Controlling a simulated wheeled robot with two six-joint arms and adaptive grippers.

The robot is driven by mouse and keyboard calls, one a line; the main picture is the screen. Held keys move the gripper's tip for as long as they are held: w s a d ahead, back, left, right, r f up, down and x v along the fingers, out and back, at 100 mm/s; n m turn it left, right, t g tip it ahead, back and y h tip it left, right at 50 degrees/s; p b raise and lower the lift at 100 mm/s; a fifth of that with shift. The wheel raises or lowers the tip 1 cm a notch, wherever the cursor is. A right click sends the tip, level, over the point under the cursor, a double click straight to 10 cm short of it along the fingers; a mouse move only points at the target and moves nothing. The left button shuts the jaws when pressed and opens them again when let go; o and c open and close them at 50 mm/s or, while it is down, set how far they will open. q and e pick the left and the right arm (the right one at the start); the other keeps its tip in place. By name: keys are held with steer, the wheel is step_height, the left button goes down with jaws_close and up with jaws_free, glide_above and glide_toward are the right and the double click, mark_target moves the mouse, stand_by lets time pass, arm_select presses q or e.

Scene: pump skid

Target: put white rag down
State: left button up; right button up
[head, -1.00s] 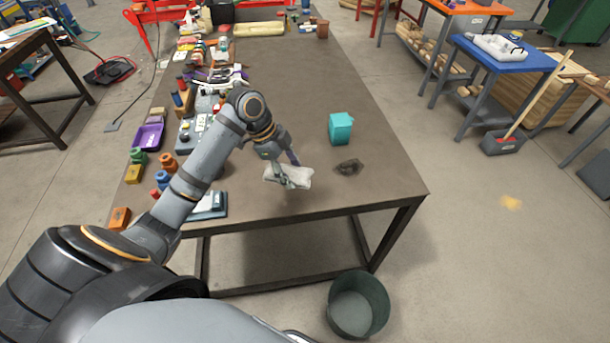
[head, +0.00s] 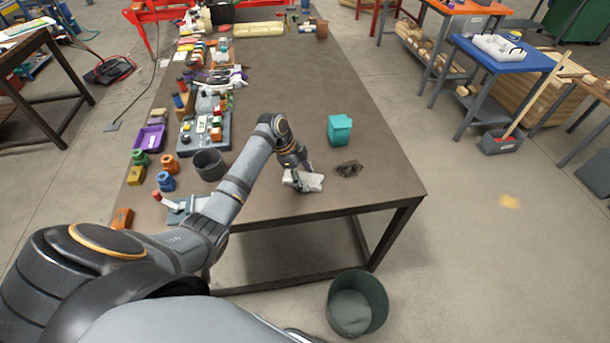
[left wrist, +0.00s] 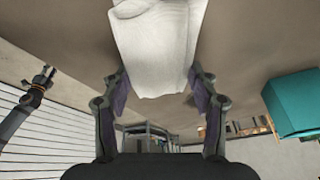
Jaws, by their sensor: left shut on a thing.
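The white rag (head: 306,181) is at the near right part of the brown table (head: 270,204). My left gripper (head: 296,178) is shut on it. In the left wrist view the rag (left wrist: 157,45) lies between the two fingers of the gripper (left wrist: 156,88), close against the brown surface. I cannot tell whether the rag touches the tabletop. My right gripper is not in view.
A teal box (head: 340,129) and a dark stain (head: 348,169) are right of the rag. A dark cup (head: 209,164), colored fittings and tools crowd the table's left side. A green bin (head: 357,303) stands on the floor below the near edge.

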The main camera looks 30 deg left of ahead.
mark_target(291, 176)
arm_select(q)
steer(key=shift+f, duration=0.1)
steer(key=shift+s+f, duration=0.2)
steer(key=shift+f, duration=0.15)
steer(key=o, duration=0.8)
steer(key=shift+c, duration=0.2)
steer(key=shift+o, duration=1.2)
steer(key=shift+w+f, duration=0.15)
steer(key=shift+w, duration=0.05)
steer(key=v, duration=0.4)
steer(key=b+v, duration=0.1)
steer(key=v, duration=0.8)
steer(key=shift+w+d+r, duration=0.1)
steer(key=shift+d+r, duration=0.1)
steer(key=shift+f, duration=0.1)
